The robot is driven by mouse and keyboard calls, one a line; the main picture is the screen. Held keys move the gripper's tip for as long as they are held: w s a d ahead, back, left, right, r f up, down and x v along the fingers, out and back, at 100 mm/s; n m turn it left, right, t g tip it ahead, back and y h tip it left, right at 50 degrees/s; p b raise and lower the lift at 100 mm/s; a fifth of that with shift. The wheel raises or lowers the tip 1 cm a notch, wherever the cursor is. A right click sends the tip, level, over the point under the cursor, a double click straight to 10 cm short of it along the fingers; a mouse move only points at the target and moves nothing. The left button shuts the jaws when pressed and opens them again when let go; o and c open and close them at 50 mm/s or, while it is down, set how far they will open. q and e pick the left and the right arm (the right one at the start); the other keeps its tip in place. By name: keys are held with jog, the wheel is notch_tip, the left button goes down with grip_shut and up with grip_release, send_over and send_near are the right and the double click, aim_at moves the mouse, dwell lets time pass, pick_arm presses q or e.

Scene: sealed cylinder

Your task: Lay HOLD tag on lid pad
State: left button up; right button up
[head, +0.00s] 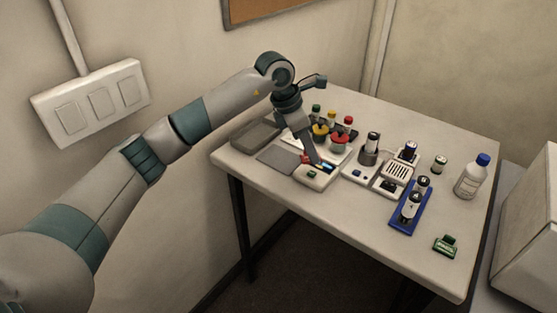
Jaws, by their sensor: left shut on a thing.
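My left gripper (314,161) points down over a small white box (317,178) near the table's left side. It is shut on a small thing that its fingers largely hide. A small red piece (305,158) shows right at the fingertips; I cannot read any HOLD lettering on it. A blue patch (326,167) shows on or just above the white box, beside the fingertips. I cannot tell whether the held thing touches the box, nor pick out the lid pad for sure. My right gripper is not in view.
Behind the gripper stand several vials with red, yellow and green tops (338,139). To the right are a grilled white device (395,176), a blue rack (409,215) with dark-capped vials, a blue-capped bottle (472,176) and a green item (445,246). The front table edge is clear.

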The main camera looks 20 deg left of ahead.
pick_arm(q)
jog(key=w+d+r+n+t+y, duration=0.1)
jog(key=w+r+n+t+y, duration=0.1)
jog(key=w+n, duration=0.5)
jog(key=shift+d+r+n, duration=0.2)
jog(key=shift+r+n, duration=0.05)
jog(key=shift+n, duration=0.15)
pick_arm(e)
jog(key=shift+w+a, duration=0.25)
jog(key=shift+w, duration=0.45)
pick_arm(q)
jog(key=shift+a, duration=0.1)
